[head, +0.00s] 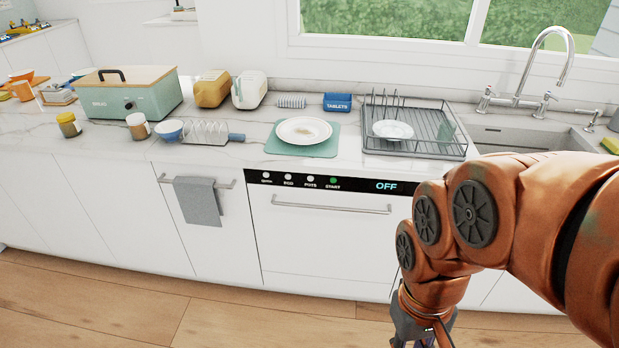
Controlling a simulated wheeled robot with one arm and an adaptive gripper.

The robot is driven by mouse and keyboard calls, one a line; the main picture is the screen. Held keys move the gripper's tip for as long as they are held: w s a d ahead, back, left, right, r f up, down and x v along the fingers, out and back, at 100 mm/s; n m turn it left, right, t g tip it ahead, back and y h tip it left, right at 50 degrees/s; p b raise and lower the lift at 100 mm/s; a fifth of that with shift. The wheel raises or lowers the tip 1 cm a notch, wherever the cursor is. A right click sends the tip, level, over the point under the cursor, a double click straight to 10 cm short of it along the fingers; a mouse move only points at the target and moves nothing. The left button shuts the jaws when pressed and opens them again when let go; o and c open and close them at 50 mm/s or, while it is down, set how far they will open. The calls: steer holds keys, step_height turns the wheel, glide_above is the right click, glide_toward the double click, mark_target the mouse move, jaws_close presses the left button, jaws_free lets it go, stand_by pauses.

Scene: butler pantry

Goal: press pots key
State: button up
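The POTS key (310,178) is a small round pale button on the black control strip (350,185) along the top of the white dishwasher front (320,235). It sits between the ECO key (288,177) and the green START key (333,180); another pale key (266,175) is at the far left. The display (386,186) reads OFF. My gripper (420,343) hangs low at the bottom edge, right of and well below the keys. It is cut off by the frame, and its fingertips are not clearly visible.
A long bar handle (330,205) runs below the keys. A grey towel (198,201) hangs on the handle of the door to the left. On the counter above are a plate (304,131) on a green mat (283,146) and a dish rack (415,150). The floor in front is clear.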

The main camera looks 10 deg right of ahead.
jaws_close()
stand_by(1.1)
